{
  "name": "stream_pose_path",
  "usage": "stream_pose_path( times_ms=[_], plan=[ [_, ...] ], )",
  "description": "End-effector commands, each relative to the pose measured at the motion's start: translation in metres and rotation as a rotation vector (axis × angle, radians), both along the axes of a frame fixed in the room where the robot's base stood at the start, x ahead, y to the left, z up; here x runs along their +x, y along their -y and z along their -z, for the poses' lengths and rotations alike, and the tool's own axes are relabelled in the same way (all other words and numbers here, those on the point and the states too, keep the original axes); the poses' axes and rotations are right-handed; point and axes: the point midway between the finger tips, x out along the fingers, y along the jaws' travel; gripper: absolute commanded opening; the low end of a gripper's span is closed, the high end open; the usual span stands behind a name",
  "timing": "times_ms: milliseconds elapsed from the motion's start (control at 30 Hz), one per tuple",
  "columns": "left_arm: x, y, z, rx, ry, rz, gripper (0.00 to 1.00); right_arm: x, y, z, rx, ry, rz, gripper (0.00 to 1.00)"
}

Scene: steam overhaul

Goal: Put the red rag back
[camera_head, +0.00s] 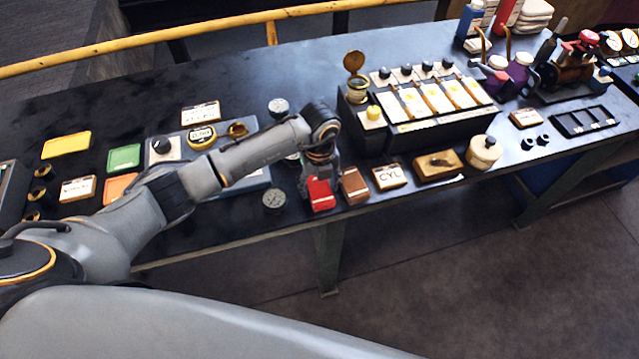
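The red rag (320,195) shows as a small red folded piece near the front edge of the black bench (235,225), just left of a brown block (354,186). My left gripper (319,178) points down right at the red rag, with its fingers around or just over the rag's back part. The wrist and fingers hide that part of the rag, and I cannot tell whether the fingers grip it. I also cannot tell whether the rag rests on the bench or is lifted slightly. My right gripper is not in view.
Right of the brown block stand a CYL label block (389,177), a wooden block (438,165) and a cream round pot (484,152). A black rack (405,135) stands behind them. A round gauge (274,198) lies left of the rag. A yellow rail (150,37) runs behind the bench.

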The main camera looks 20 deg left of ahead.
Motion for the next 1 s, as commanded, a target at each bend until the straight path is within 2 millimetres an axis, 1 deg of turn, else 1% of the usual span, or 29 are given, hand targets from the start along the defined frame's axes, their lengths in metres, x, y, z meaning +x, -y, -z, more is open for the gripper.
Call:
stream_pose_path(
  times_ms=[333, 433, 467, 567, 667, 800, 900, 1000],
  plan=[
    [0.000, 0.000, -0.001, 0.000, 0.000, -0.001, 0.78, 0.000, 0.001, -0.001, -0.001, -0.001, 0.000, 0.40],
    [0.000, 0.000, -0.005, 0.000, 0.000, -0.001, 0.78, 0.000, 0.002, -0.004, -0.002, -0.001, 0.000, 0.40],
    [0.001, 0.000, -0.006, 0.000, 0.001, 0.000, 0.78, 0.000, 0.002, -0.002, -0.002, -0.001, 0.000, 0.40],
    [0.001, 0.000, -0.019, -0.001, 0.004, 0.000, 0.78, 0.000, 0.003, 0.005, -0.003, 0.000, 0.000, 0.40],
    [0.002, 0.000, -0.039, -0.001, 0.006, 0.000, 0.78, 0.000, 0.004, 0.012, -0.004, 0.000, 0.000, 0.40],
    [0.002, 0.000, -0.070, -0.001, 0.008, 0.000, 0.78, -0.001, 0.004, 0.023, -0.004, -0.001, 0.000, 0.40],
    [0.002, 0.000, -0.090, 0.000, 0.005, -0.001, 0.78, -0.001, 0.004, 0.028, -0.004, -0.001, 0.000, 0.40],
    [0.001, 0.000, -0.106, 0.000, 0.004, 0.000, 0.78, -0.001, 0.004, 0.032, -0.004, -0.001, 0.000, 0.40]
  ],
)
